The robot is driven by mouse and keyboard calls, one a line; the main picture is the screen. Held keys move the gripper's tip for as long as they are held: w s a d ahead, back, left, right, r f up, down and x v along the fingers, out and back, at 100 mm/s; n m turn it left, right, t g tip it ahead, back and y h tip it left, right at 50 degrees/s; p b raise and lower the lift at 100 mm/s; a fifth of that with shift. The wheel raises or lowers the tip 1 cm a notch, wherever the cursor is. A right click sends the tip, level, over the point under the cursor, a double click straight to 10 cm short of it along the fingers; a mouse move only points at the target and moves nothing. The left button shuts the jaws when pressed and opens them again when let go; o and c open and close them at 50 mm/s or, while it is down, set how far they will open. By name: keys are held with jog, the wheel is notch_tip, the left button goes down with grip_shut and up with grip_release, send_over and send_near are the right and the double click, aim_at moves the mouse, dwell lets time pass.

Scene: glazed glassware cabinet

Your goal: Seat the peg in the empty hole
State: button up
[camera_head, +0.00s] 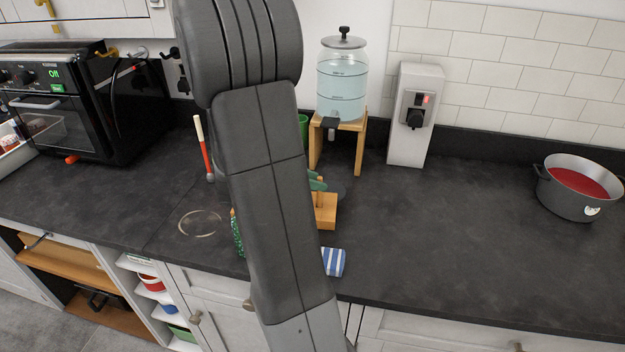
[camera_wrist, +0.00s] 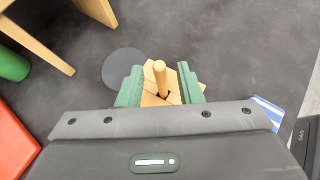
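A light wooden block (camera_head: 326,212) stands on the dark counter, partly hidden behind my arm in the head view. It also shows between the fingers in the wrist view (camera_wrist: 150,99). A round wooden peg (camera_wrist: 160,76) rises at the block, its top toward the camera. I cannot tell whether its lower end is in a hole. My gripper (camera_wrist: 160,86) has green fingers, one on each side of the peg, with gaps between them and it. The gripper is open over the block. No empty hole can be clearly made out.
A dark disc (camera_wrist: 123,68) lies left of the block. A glass dispenser on a wooden stand (camera_head: 338,125) is behind. A blue-striped cloth (camera_head: 333,262) lies near the front edge.

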jog(key=shift+r, duration=0.1)
jog(key=shift+a+r, duration=0.15)
jog(key=v, duration=1.1)
jog(key=shift+s+a+r, duration=0.15)
jog(key=shift+a+r, duration=0.05)
jog(key=shift+a, duration=0.05)
jog(key=x, duration=1.2)
jog(key=shift+d+f, duration=0.15)
jog(key=shift+f, duration=0.15)
jog(key=shift+r, duration=1.35)
